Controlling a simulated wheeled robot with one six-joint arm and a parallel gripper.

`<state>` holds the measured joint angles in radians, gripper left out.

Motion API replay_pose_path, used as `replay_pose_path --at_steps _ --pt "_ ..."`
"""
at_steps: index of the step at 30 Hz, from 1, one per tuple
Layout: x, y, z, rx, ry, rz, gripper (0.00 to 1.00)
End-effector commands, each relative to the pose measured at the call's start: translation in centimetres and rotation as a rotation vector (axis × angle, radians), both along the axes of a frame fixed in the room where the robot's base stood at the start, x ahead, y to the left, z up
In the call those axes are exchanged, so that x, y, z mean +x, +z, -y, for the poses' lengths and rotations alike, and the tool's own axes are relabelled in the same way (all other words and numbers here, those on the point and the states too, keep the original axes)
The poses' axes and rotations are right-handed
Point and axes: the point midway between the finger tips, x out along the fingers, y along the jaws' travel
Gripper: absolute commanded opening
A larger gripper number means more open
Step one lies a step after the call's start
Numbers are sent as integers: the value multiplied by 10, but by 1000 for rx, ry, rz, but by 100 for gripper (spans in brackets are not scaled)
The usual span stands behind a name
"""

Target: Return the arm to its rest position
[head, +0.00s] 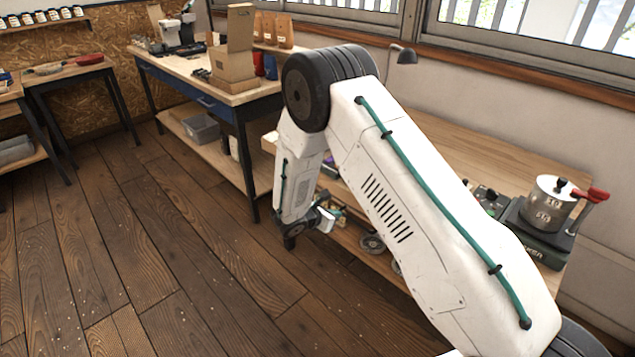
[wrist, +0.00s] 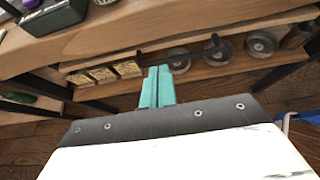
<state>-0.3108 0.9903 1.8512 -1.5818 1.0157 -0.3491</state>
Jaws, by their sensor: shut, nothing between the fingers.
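My arm fills the middle and right of the head view, bent at a dark elbow joint with the forearm hanging down. My gripper (wrist: 157,88) shows in the wrist view as two teal fingers pressed together, with nothing between them. It is in front of the edge of a wooden bench (wrist: 190,30). In the head view, the gripper end hangs low in front of the bench, above the plank floor, and its fingers are hard to make out there.
The bench's lower shelf (wrist: 215,68) holds several round discs (wrist: 262,43) and small boxes (wrist: 100,75). A pot with a red handle (head: 548,203) stands on the bench at right. A blue-framed table (head: 215,90) holds an open cardboard box (head: 235,60). Floor (head: 130,240) at left is clear.

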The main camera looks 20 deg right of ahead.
Motion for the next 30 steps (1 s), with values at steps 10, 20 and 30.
replay_pose_path --at_steps 10,20,30 --pt "-54 2 17 35 -243 30 0" --pt "-138 110 41 165 -735 189 0" --pt "-238 225 42 384 -1233 364 0"
